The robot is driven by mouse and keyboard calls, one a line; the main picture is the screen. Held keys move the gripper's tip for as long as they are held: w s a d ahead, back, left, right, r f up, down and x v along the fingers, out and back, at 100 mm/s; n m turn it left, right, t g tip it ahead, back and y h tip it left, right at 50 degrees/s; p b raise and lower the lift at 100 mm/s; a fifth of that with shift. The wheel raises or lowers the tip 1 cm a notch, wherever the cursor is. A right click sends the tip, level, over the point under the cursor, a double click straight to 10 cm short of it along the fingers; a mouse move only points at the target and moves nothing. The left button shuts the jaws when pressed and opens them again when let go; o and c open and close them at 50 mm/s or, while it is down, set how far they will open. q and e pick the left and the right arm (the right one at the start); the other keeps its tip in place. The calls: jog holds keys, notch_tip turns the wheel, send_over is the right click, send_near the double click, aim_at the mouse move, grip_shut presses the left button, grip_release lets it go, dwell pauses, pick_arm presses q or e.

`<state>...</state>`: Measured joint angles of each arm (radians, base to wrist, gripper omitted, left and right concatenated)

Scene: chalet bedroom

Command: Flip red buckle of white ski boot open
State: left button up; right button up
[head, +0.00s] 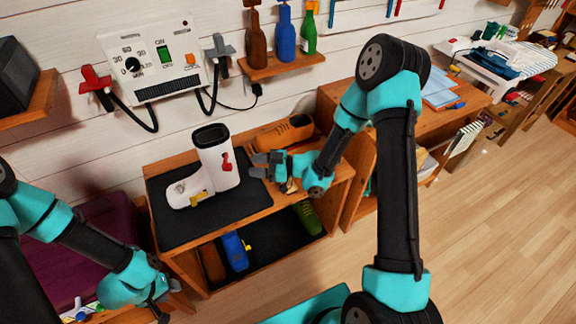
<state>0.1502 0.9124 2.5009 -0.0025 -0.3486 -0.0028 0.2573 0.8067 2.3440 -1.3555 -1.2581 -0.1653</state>
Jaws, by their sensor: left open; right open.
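The white ski boot (213,168) stands upright on a black mat (190,228) on top of a wooden shelf unit, its toe pointing left. The red buckle (227,161) is on the right side of its shaft; the picture is too small to tell whether it is open. My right gripper (257,166) is open, with its fingers just right of the boot's shaft, a little below the buckle. I cannot tell whether it touches the boot. My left gripper (163,312) is at the bottom left, low in front of the shelf unit and away from the boot.
An orange-brown boot (285,131) lies behind my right gripper. Blue (235,251) and green (307,217) boots are on the lower shelf. A wall box with cables (152,62) and a bottle shelf (282,66) hang above. The floor at right is clear.

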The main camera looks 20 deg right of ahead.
jog(key=v, duration=1)
dwell(0.3)
notch_tip(320, 180, down, 13)
jog(key=s+m+h, duration=0.1)
jog(key=m+h, duration=0.8)
jog(key=s+f+m+g+h, duration=0.1)
jog(key=s+f+m+g, duration=0.2)
jog(key=s, duration=0.4)
jog(key=s+a+f+m+g+h, duration=0.1)
jog(key=s+f+m+g+h, duration=0.1)
jog(key=s, duration=0.5)
jog(key=shift+a+f+m+g, duration=0.4)
jog(key=shift+f+g, duration=0.35)
jog(key=shift+g, duration=0.15)
